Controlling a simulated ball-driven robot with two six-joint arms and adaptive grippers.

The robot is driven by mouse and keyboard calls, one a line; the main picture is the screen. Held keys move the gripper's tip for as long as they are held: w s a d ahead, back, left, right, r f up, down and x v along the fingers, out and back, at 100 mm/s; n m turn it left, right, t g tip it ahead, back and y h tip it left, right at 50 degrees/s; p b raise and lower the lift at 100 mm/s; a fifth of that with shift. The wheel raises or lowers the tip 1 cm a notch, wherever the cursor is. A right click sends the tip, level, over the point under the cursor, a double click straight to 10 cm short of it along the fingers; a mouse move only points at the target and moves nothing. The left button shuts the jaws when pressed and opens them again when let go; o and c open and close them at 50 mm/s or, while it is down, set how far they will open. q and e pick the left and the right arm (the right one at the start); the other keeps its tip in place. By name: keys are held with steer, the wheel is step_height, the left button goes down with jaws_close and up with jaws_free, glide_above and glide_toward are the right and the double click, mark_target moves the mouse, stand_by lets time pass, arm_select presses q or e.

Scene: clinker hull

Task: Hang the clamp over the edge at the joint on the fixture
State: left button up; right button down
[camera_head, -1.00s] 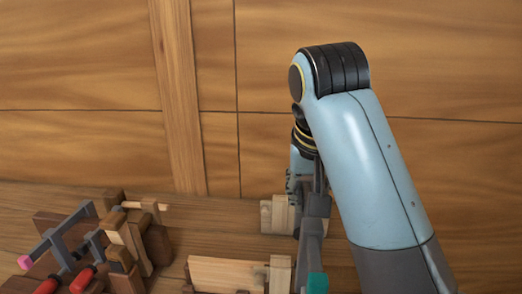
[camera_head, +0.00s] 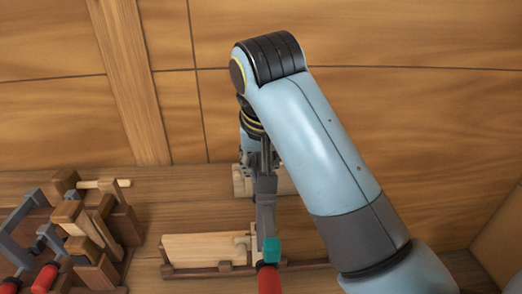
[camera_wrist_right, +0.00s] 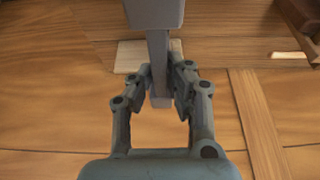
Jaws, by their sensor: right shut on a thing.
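My right gripper (camera_head: 262,162) is shut on a clamp (camera_head: 265,200) with a grey bar, a teal pad and a red handle at its lower end. In the right wrist view the fingers (camera_wrist_right: 160,85) close on the clamp's grey bar (camera_wrist_right: 158,45). The fixture (camera_head: 203,248), a pale wooden board on a low brown rail, lies at the lower middle of the head view. The clamp overlaps its right end near the joint; I cannot tell whether they touch. My left gripper is not in view.
A wooden rack (camera_head: 95,225) with other red-handled clamps stands at the left. A pale block (camera_head: 241,181) sits behind my right gripper near the plank wall (camera_head: 400,110). The bench between rack and fixture is clear.

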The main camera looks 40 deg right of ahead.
steer(key=shift+f, duration=0.45)
step_height(320, 180, down, 2)
steer(key=shift+f, duration=0.25)
step_height(320, 180, down, 6)
steer(key=shift+r, duration=0.15)
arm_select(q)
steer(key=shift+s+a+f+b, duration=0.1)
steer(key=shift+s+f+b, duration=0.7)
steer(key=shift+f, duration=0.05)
arm_select(e)
steer(key=shift+f, duration=2.1)
arm_select(q)
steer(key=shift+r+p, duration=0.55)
steer(key=shift+p, duration=0.05)
arm_select(e)
steer(key=shift+s+a+f, duration=0.15)
steer(key=shift+s+a, duration=0.1)
steer(key=shift+s, duration=0.15)
steer(key=c, duration=1.2)
jaws_free()
